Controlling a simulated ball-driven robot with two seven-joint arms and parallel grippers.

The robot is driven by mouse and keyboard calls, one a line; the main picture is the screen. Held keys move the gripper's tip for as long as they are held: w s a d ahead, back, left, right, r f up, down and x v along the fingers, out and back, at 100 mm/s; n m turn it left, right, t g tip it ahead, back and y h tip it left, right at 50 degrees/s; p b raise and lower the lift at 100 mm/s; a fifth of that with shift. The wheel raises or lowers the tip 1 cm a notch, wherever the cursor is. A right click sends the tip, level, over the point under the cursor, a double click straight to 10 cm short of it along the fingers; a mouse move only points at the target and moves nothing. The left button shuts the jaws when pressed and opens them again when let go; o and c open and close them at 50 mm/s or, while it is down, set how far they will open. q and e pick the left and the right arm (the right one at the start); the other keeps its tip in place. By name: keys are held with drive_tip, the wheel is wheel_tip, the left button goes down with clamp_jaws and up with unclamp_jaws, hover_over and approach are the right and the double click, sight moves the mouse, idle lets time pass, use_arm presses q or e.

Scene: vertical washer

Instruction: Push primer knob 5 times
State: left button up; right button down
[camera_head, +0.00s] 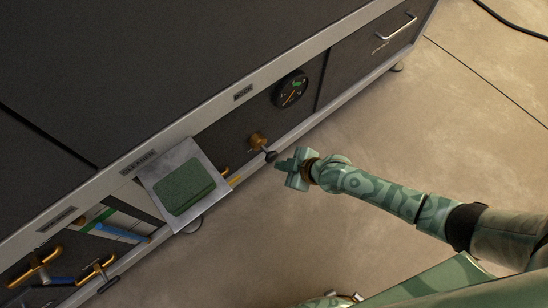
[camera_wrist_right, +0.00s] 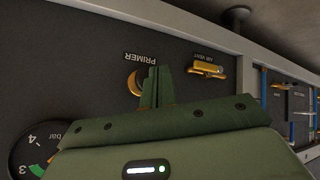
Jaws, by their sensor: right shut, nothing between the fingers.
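My right gripper (camera_head: 283,164) is green, shut and empty. Its fingertips are just in front of the knob, close to its end; I cannot tell whether they touch. The shut fingers (camera_wrist_right: 157,88) also show in the right wrist view.
A round gauge (camera_head: 291,90) is on the panel right of the knob. A tray (camera_head: 157,177) with a green pad (camera_head: 186,186) juts out to the left. A brass air vent valve (camera_wrist_right: 207,70) is near the primer. The floor (camera_head: 330,235) before the machine is clear.

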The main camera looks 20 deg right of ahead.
sight(274, 158)
idle(0.3)
drive_tip(key=shift+w+a, duration=0.15)
drive_tip(key=shift+w, duration=0.35)
idle(0.4)
drive_tip(key=shift+w+a, duration=0.1)
drive_tip(key=shift+w, duration=0.25)
drive_tip(key=shift+w+a, duration=0.25)
drive_tip(key=shift+w, duration=0.25)
idle(0.5)
drive_tip(key=shift+w+a+r, duration=0.1)
drive_tip(key=shift+w, duration=0.15)
idle(0.4)
drive_tip(key=shift+s, duration=0.1)
drive_tip(key=s, duration=0.1)
drive_tip(key=s+d, duration=0.1)
drive_tip(key=s+p, duration=0.1)
drive_tip(key=shift+s+d, duration=0.25)
drive_tip(key=shift+s, duration=0.05)
